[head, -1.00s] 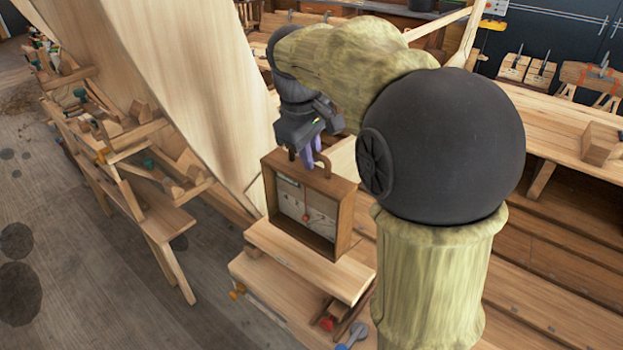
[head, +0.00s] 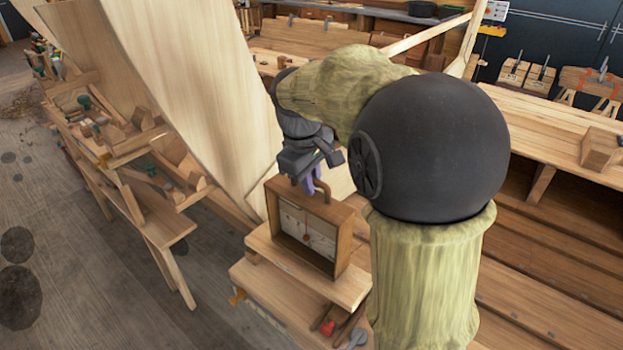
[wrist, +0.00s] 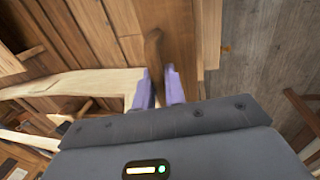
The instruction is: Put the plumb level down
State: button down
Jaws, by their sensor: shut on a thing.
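The plumb level (head: 340,238) is an upright brown wooden box with a pale dial face, a red pointer and a curved handle on top. It stands over the plank top of a low wooden stand (head: 345,292), its base at or very near that surface; I cannot tell whether it bears fully. My gripper (head: 312,186) is above the box, its purple fingers shut on the handle. The wrist view shows the fingers (wrist: 158,86) on either side of the brown handle (wrist: 153,48), with the box top (wrist: 178,35) beyond. The box's back is hidden.
A large planked hull (head: 180,90) rises just left of the stand. Trestles with tools (head: 150,215) stand farther left. A long workbench (head: 540,120) runs along the right. A red-ended tool (head: 327,328) lies low on the stand. Open floor (head: 90,270) lies at lower left.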

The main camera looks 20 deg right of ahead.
jog(key=shift+s+f, duration=0.1)
jog(key=shift+f, duration=0.2)
jog(key=c, duration=1.5)
grip_release()
jog(key=shift+a, duration=0.1)
jog(key=shift+o, duration=0.2)
jog(key=shift+r, duration=0.55)
notch_tip(320, 180, up, 11)
jog(key=s+a, duration=0.1)
jog(key=shift+s+a+r+b, duration=0.15)
jog(key=shift+a+r+b, duration=0.05)
jog(key=shift+a+b, duration=0.2)
